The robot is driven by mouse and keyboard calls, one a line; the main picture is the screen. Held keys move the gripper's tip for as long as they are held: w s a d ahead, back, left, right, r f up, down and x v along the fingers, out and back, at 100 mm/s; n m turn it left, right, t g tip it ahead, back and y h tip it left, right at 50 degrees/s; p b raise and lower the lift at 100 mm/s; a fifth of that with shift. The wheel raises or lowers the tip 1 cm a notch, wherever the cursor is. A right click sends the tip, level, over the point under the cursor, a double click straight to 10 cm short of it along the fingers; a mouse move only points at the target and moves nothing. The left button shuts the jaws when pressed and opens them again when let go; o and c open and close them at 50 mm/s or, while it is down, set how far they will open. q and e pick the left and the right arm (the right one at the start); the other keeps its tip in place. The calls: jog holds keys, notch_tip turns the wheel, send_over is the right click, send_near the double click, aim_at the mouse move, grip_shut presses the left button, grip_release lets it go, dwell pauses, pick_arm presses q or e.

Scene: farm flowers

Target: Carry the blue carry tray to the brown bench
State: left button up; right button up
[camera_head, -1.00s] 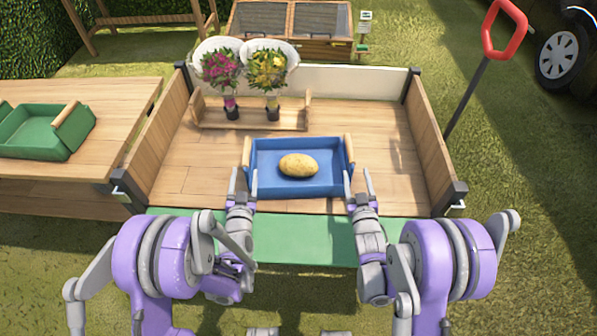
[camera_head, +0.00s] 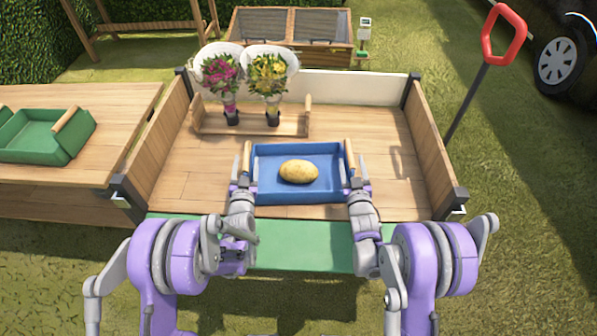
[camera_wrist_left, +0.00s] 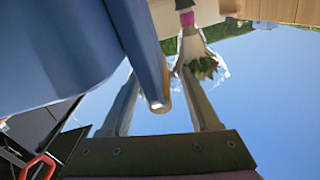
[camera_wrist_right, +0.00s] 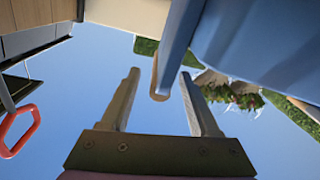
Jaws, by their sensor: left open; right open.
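The blue carry tray (camera_head: 300,197) sits on the wooden bed of the cart, with a potato (camera_head: 299,172) in it. It has a wooden handle at each end. My left gripper (camera_head: 241,168) is open at the left handle, which shows between its fingers in the left wrist view (camera_wrist_left: 160,100). My right gripper (camera_head: 356,170) is open at the right handle, which shows between its fingers in the right wrist view (camera_wrist_right: 160,85). Neither gripper is closed on a handle. A brown wooden bench (camera_head: 105,125) stands left of the cart.
A green tray (camera_head: 40,142) stands on the bench, with bare top to its right. A wooden carrier (camera_head: 290,122) with two wrapped bouquets stands at the cart's back left. Low side walls bound the cart. A red-handled pole (camera_head: 503,38) stands at its right.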

aim_at(246, 154)
pick_arm(q)
jog(key=shift+w+a, duration=0.1)
jog(key=shift+w, duration=1.4)
pick_arm(e)
jog(key=shift+w+a, duration=0.1)
jog(key=shift+w, duration=1.4)
pick_arm(q)
grip_shut()
pick_arm(e)
grip_shut()
